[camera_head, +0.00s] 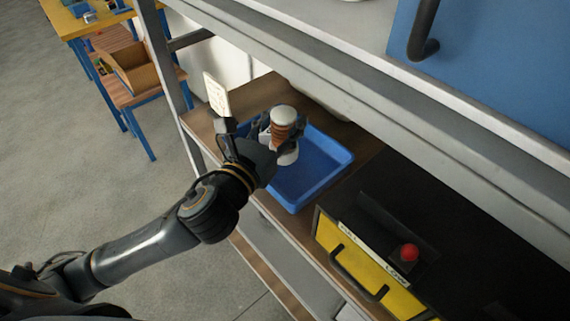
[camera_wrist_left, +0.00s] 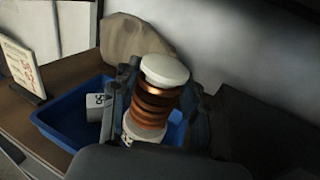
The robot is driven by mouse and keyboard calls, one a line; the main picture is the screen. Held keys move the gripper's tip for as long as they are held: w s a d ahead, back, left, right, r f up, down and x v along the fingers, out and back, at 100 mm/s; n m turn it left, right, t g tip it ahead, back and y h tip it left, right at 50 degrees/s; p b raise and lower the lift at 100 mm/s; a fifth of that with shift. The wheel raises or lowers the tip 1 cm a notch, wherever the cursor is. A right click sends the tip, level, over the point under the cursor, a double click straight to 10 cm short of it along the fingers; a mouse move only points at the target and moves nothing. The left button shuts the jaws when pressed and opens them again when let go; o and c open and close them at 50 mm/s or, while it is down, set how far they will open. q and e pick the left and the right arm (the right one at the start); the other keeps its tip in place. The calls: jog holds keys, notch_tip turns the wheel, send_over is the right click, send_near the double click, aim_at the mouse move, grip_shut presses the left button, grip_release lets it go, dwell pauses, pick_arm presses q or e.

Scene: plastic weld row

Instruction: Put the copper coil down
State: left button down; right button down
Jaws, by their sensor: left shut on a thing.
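The copper coil (camera_head: 281,132) is a spool with white end caps and copper-brown winding. My left gripper (camera_head: 281,133) is shut on it and holds it tilted slightly, over the left part of a blue tray (camera_head: 309,190). In the left wrist view the coil (camera_wrist_left: 155,102) sits between the two dark fingers of the left gripper (camera_wrist_left: 157,105). The blue tray's wall (camera_wrist_left: 52,133) shows behind and below it. I cannot tell the height of the coil above the tray floor. My right gripper is not in view.
A small white item (camera_wrist_left: 95,106) with dark lettering is in the tray. A written card (camera_head: 216,95) stands left of the tray on the wooden shelf. A black and yellow box (camera_head: 352,256) with a red button (camera_head: 409,252) is at the right. A metal beam runs above the shelf.

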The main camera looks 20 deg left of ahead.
pick_arm(q)
jog(key=shift+m+h, duration=0.4)
jog(key=shift+h, duration=0.2)
jog(key=w+f+b, duration=0.1)
jog(key=f+b, duration=0.1)
jog(key=f, duration=0.1)
jog(key=w+d+f+b, duration=0.1)
jog(key=f, duration=0.3)
jog(key=w+f+b, duration=0.1)
jog(key=f+b, duration=0.1)
jog(key=f, duration=0.2)
jog(key=shift+d+b, duration=0.3)
jog(key=shift+f, duration=0.15)
jog(key=shift+f, duration=0.1)
jog(key=c, duration=0.7)
grip_release()
